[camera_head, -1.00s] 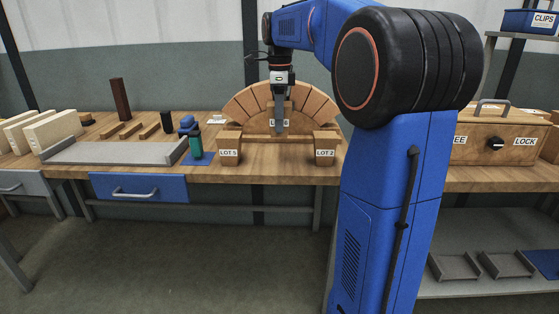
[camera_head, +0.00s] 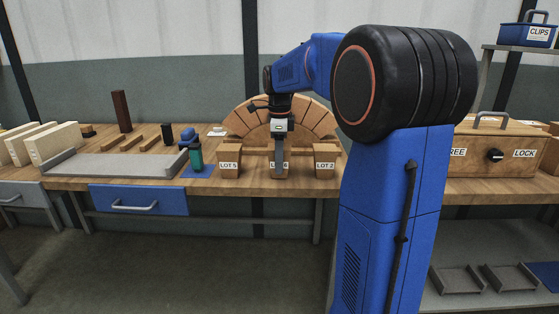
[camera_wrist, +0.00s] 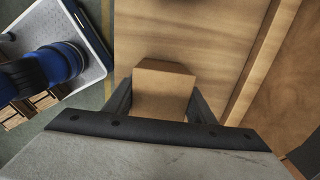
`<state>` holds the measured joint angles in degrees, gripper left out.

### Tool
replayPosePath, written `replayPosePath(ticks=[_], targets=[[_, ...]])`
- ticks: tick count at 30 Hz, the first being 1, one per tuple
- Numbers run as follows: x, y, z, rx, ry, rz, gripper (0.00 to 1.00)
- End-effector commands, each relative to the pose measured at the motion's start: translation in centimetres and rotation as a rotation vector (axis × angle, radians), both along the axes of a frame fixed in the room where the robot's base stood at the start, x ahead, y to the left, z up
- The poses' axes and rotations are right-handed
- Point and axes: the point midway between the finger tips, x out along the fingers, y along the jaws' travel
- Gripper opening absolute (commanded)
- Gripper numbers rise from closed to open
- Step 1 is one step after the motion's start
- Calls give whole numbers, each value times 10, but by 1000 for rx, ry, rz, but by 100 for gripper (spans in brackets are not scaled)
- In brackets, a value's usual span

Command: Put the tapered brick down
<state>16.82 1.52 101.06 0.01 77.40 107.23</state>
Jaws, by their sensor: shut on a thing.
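The tapered brick is a tan wooden block. It shows between the fingers in the wrist view (camera_wrist: 163,88). My gripper (camera_head: 279,170) is shut on it near the front of the workbench, between the LOT 5 brick (camera_head: 229,159) and the LOT 2 brick (camera_head: 325,159). In the head view a finger covers most of the held brick, and only parts of a label show on either side. The brick is level with its two neighbours in the picture. I cannot tell whether it touches the bench top (camera_head: 255,187).
A wooden arch of wedge bricks (camera_head: 240,121) stands behind my gripper. To the left are a green bottle (camera_head: 196,157) on a blue mat and a grey tray (camera_head: 115,165). A wooden chest (camera_head: 487,158) with a LOCK label stands at the right.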

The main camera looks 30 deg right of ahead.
Motion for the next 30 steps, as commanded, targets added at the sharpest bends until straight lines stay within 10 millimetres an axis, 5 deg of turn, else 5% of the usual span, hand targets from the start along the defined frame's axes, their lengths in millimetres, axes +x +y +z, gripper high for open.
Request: replayPosePath(ticks=[6, 7, 9, 21, 30], targets=[[0, 0, -2, 0, 0, 0, 19], [0, 0, -3, 0, 0, 0, 52], [0, 0, -2, 0, 0, 0, 69], [0, 0, 3, 0, 0, 0, 69], [0, 0, 51, -1, -3, 0, 69]])
